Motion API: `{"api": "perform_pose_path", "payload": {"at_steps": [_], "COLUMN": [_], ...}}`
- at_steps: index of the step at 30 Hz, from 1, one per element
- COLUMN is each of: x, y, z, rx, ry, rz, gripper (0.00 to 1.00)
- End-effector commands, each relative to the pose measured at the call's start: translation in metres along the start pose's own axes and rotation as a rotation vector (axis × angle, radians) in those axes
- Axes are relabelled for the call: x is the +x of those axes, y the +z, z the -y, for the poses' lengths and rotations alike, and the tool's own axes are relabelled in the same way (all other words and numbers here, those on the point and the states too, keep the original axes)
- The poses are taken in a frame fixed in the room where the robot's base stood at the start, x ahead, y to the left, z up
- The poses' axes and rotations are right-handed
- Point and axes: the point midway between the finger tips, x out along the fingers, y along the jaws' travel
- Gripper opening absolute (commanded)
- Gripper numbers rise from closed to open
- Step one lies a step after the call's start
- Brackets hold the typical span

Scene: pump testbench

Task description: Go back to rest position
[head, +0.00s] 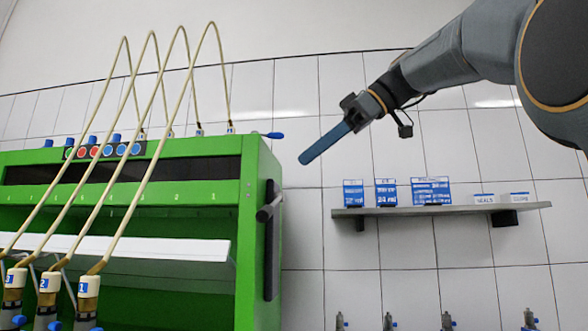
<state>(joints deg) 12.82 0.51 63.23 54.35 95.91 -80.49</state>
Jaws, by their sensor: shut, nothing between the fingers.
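My gripper (306,158) shows in the head view, right of centre and high up. Its long blue fingers are together and point down and left, with nothing between them. My arm reaches in from the upper right. The gripper is in front of the tiled wall, to the right of the green testbench (250,190) in the picture, and appears clear of it.
The testbench has a side handle (269,212), coloured buttons and tall looped hoses, with bottle-like fittings (88,286) at lower left. A grey wall shelf (450,209) with blue-and-white boxes (430,191) is at right. Several small fittings (447,321) show along the bottom.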

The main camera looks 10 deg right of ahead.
Motion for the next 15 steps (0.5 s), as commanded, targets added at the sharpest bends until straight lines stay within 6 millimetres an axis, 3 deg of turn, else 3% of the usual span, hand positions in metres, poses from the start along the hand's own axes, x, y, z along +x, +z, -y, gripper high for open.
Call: {"api": "perform_pose_path", "payload": {"at_steps": [6, 15], "x": [-0.016, -0.017], "y": [-0.001, -0.001], "z": [0.001, 0.001], "rx": [-0.001, -0.002], "ry": [-0.001, -0.001], "rz": [-0.001, -0.001], "gripper": [0.00, 0.00]}}
